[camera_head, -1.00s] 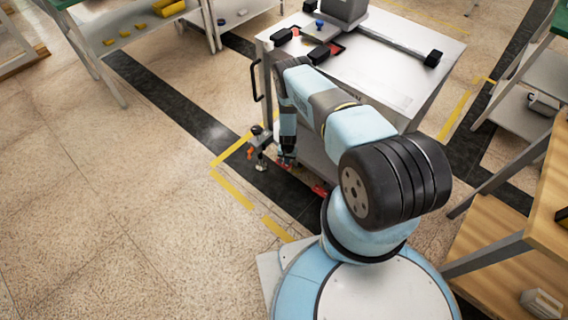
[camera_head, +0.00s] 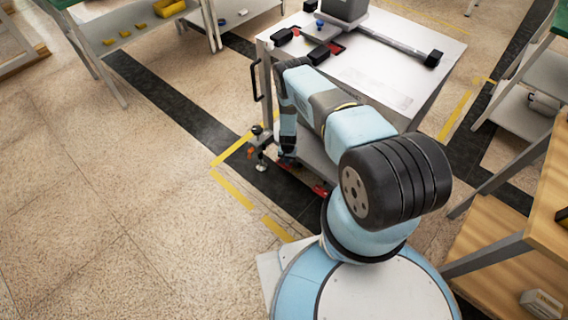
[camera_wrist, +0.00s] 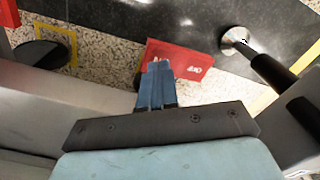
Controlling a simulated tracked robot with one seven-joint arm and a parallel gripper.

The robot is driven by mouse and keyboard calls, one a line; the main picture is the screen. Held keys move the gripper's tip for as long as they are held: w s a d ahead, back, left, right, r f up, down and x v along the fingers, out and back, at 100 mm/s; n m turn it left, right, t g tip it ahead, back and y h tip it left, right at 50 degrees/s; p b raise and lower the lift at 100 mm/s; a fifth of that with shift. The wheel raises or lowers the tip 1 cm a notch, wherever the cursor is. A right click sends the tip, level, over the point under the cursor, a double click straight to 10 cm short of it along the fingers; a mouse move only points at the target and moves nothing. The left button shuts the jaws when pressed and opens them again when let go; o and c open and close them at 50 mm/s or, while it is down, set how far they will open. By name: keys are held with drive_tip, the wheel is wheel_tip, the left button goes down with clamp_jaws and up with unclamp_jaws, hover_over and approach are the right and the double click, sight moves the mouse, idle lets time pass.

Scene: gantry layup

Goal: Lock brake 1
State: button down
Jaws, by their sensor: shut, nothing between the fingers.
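A red brake plate (camera_wrist: 195,60) with white lettering, too small to read surely, shows in the wrist view low beside the cart. My gripper (camera_wrist: 159,66) has its blue fingers together and empty. Its tips overlap the left part of the red plate in this view; I cannot tell whether they touch it. In the head view my gripper (camera_head: 287,158) reaches down at the cart's lower front corner, and the plate there is mostly hidden. A second red piece (camera_head: 320,190) shows low under the cart, to the right. I cannot tell which is brake 1.
The cart (camera_head: 385,75) has a pale top carrying a grey device and a long bar. A floor foot with a silver disc (camera_wrist: 236,39) and black post stands right of the plate. A black caster (camera_wrist: 40,54) is at left. Open floor (camera_head: 120,200) lies left of the cart.

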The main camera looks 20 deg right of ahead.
drive_tip(key=shift+f, duration=0.9)
idle(0.6)
drive_tip(key=shift+r, duration=3.5)
